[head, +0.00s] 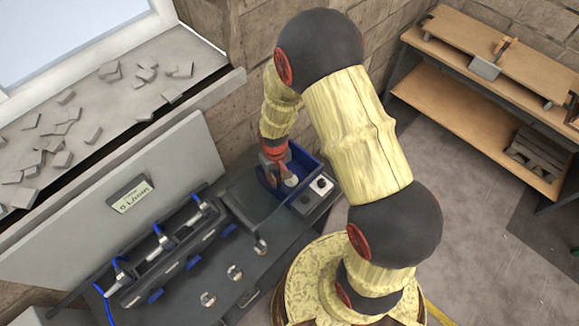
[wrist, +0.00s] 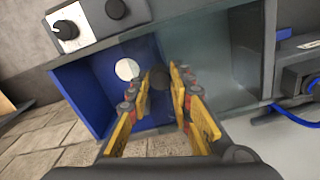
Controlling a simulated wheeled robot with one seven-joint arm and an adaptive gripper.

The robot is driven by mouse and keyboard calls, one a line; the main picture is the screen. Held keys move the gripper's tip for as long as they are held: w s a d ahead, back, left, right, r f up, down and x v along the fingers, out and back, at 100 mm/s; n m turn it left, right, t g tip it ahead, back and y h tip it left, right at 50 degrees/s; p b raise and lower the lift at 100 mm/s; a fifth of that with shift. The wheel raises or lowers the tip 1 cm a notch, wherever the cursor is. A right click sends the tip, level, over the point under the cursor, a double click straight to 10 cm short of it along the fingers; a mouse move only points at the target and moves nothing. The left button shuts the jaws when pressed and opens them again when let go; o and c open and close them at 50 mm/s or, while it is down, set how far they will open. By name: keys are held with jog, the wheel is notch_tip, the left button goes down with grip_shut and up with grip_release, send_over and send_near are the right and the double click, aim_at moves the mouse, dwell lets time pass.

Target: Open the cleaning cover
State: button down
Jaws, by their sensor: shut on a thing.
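The cleaning cover (wrist: 220,65) looks like a flat, grey, see-through panel to the right of the open part of a blue bin (wrist: 82,92) in the wrist view. In the head view, the cover (head: 248,200) is a dark panel left of the blue bin (head: 303,160). My gripper (wrist: 160,76) is shut on a dark round knob (wrist: 159,80) at the cover's left edge in the wrist view. In the head view my gripper (head: 274,172) reaches down at the bin. The fingers hide part of the knob and cover edge.
A white round piece (wrist: 127,69) shows in the blue bin. A control box (head: 318,188) with a dial stands beside the bin. A rail with blue hoses (head: 160,242) and several small pieces (head: 235,272) are on the bench. A workbench (head: 500,90) stands at right.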

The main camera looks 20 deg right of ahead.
aim_at(272, 188)
jog(key=shift+s+a, duration=0.3)
jog(key=shift+a, duration=0.35)
jog(key=shift+s+a, duration=0.3)
jog(key=shift+a, duration=0.35)
jog(key=c, duration=1.6)
grip_release()
jog(key=shift+c, duration=0.2)
jog(key=shift+o, duration=0.3)
notch_tip(272, 188, up, 12)
